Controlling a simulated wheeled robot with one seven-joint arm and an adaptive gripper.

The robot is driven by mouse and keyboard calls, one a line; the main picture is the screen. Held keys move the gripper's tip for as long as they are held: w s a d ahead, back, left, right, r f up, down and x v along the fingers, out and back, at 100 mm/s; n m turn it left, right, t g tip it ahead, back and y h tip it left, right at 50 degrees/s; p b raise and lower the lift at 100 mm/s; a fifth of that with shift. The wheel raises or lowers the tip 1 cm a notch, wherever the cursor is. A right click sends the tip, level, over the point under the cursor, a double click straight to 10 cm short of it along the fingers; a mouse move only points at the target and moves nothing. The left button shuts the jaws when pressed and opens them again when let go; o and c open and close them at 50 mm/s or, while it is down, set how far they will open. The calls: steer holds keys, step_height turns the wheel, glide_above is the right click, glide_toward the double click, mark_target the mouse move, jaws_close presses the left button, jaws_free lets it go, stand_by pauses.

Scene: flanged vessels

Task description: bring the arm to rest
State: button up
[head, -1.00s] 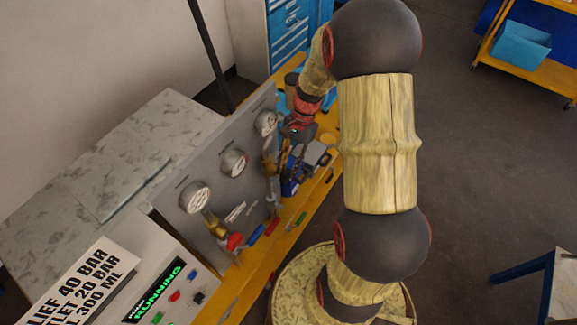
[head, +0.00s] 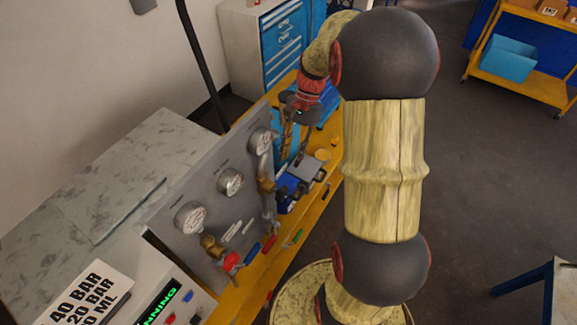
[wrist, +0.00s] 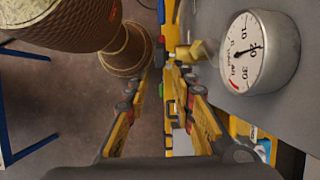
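My arm rises at the right of the head view and bends over to the bench. My gripper (head: 296,141) hangs fingers-down beside the grey gauge panel (head: 218,192). In the wrist view my gripper (wrist: 162,84) shows two yellow-and-dark fingers standing apart, with nothing seen held between them. A round pressure gauge (wrist: 259,52) on the panel is close to the right of the fingers. In the head view the fingertips are small and partly merge with the fittings behind them.
A blue device with a grey top (head: 300,172) sits on the yellow bench edge (head: 318,207) below the gripper. Brass fittings (head: 266,186) run along the panel. A blue drawer cabinet (head: 283,42) stands behind. The floor (head: 480,180) at right is open.

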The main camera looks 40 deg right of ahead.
steer(key=shift+w+d+r, duration=0.1)
steer(key=shift+d+r, duration=0.1)
steer(key=shift+r, duration=0.25)
stand_by(0.3)
steer(key=s+a+f+n+t+h+b, duration=0.2)
steer(key=s+a+n+b, duration=0.4)
steer(key=a+b, duration=0.3)
steer(key=s+a+f+n+t+h+b, duration=0.2)
steer(key=s+a+f+n+t+b, duration=0.2)
steer(key=s+a+n+b, duration=0.3)
steer(key=a+n+t+b, duration=0.1)
steer(key=a+b, duration=0.1)
steer(key=b, duration=0.3)
steer(key=shift+s+f+h, duration=0.15)
steer(key=shift+f+h, duration=0.05)
steer(key=shift+h, duration=0.1)
steer(key=shift+a, duration=0.1)
